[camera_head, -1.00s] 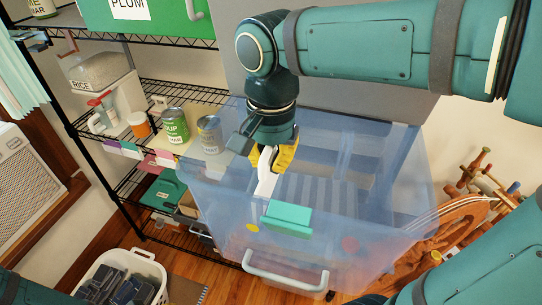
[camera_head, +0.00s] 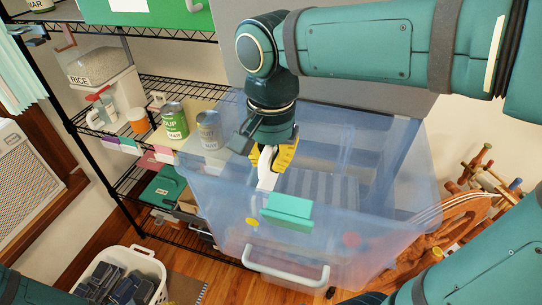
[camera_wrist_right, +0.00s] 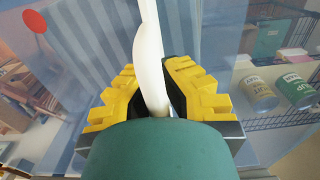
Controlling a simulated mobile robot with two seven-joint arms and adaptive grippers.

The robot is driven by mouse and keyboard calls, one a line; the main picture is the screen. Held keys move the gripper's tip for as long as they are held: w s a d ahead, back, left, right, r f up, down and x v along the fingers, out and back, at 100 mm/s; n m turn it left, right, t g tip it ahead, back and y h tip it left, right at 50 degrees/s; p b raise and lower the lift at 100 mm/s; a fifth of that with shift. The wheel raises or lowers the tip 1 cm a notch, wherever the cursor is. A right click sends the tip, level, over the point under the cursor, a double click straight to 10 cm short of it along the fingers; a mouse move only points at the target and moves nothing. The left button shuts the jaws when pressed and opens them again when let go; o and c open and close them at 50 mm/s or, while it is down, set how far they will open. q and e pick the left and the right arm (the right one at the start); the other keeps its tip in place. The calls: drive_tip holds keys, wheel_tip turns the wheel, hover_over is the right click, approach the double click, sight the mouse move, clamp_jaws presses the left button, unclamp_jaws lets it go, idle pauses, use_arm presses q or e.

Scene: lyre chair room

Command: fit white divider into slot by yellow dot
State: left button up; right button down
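My right gripper (camera_head: 271,158) has yellow fingers and is over the clear blue-tinted bin (camera_head: 215,185). It is shut on the white divider (camera_head: 266,177), which hangs below the fingers toward the bin's front. The divider also shows between the yellow fingers in the right wrist view (camera_wrist_right: 149,60). Its lower part is hard to make out through the plastic. The yellow dot (camera_head: 251,222) is on the bin's front wall, left of the teal latch; a red dot (camera_head: 352,240) is to the right. I cannot make out the slots. My left gripper is out of view.
A teal latch (camera_head: 287,211) and a white handle (camera_head: 286,272) are on the bin's front. A wire shelf with cans (camera_head: 174,121) stands close on the left. A wooden wheel (camera_head: 445,222) is at right. A white basket (camera_head: 122,262) is on the floor.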

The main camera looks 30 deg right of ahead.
drive_tip(key=c, duration=1.1)
unclamp_jaws()
drive_tip(key=shift+o, duration=0.2)
wheel_tip(320, 180, up, 12)
